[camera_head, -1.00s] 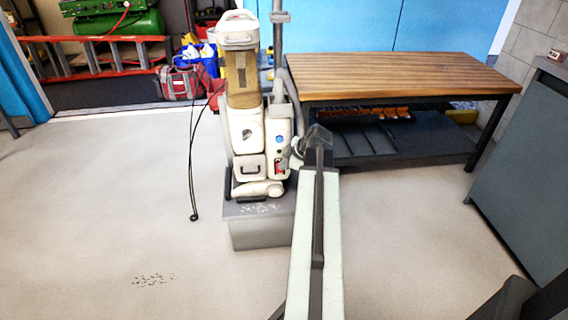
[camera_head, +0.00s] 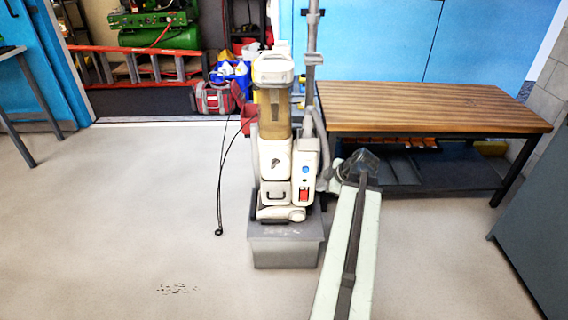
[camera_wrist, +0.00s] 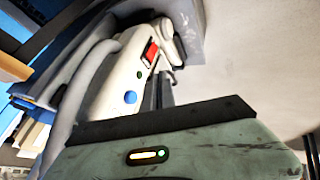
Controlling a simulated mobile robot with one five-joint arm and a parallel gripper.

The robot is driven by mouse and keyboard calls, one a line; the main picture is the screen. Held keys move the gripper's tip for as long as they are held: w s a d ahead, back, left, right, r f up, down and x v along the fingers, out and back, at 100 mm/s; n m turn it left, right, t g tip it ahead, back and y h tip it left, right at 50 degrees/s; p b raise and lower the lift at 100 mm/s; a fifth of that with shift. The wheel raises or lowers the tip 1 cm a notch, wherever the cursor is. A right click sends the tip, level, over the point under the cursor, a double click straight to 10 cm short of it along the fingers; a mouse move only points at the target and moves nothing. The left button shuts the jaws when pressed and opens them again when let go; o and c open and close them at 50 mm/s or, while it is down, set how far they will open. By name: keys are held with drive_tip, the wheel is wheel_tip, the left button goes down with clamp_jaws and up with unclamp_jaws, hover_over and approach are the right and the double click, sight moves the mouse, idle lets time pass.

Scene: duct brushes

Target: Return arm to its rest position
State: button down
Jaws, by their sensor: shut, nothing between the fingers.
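My arm (camera_head: 348,255), pale green with a dark strip along its top, reaches from the bottom of the head view toward the workbench. Its far end lies right of the white upright vacuum (camera_head: 290,160). A clear grey piece shows by that far end; I cannot tell what it belongs to. In the wrist view, the pale green housing of my gripper fills the bottom, with a lit indicator. Narrow dark fingers (camera_wrist: 163,88) stick out past its dark edge. They are shut and empty. The vacuum (camera_wrist: 122,85) fills much of the wrist view beyond them; any gap is unclear.
The vacuum stands on a grey box (camera_head: 285,247). A wooden-topped workbench (camera_head: 425,105) stands behind at right, a dark cabinet (camera_head: 540,220) at the right edge. A black cable (camera_head: 221,190) hangs left of the vacuum. The floor at left is mostly clear.

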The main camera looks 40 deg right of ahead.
drive_tip(key=w+a+f+n+g+y, duration=0.1)
drive_tip(key=w+a+n, duration=0.1)
drive_tip(key=w+a, duration=0.65)
drive_tip(key=w+a+n+g+y, duration=0.1)
drive_tip(key=w+a+n, duration=0.15)
drive_tip(key=a, duration=1.15)
drive_tip(key=w+a+f+n+y, duration=0.1)
drive_tip(key=w+a+n+y, duration=0.1)
drive_tip(key=w+a, duration=0.7)
drive_tip(key=s+a+f+m+g+h, duration=0.1)
drive_tip(key=s+a+m+g, duration=0.2)
drive_tip(key=a, duration=0.7)
drive_tip(key=s+a+f+m+g+h, duration=0.1)
drive_tip(key=s+a+f+m+h, duration=0.2)
drive_tip(key=a, duration=0.6)
drive_tip(key=s+d+r+m+p, duration=0.1)
drive_tip(key=r+m+p, duration=0.2)
drive_tip(key=r+p, duration=0.7)
drive_tip(key=s+d+r+m+g+p, duration=0.1)
drive_tip(key=r+m+p, duration=0.1)
drive_tip(key=r+p, duration=0.9)
drive_tip(key=s+d+r+m+p, duration=0.1)
drive_tip(key=r+m+p, duration=0.2)
drive_tip(key=r+p, duration=0.8)
drive_tip(key=shift+s+r+m, duration=0.3)
drive_tip(key=shift+r+m, duration=0.05)
drive_tip(key=shift+r, duration=0.2)
drive_tip(key=shift+a, duration=0.1)
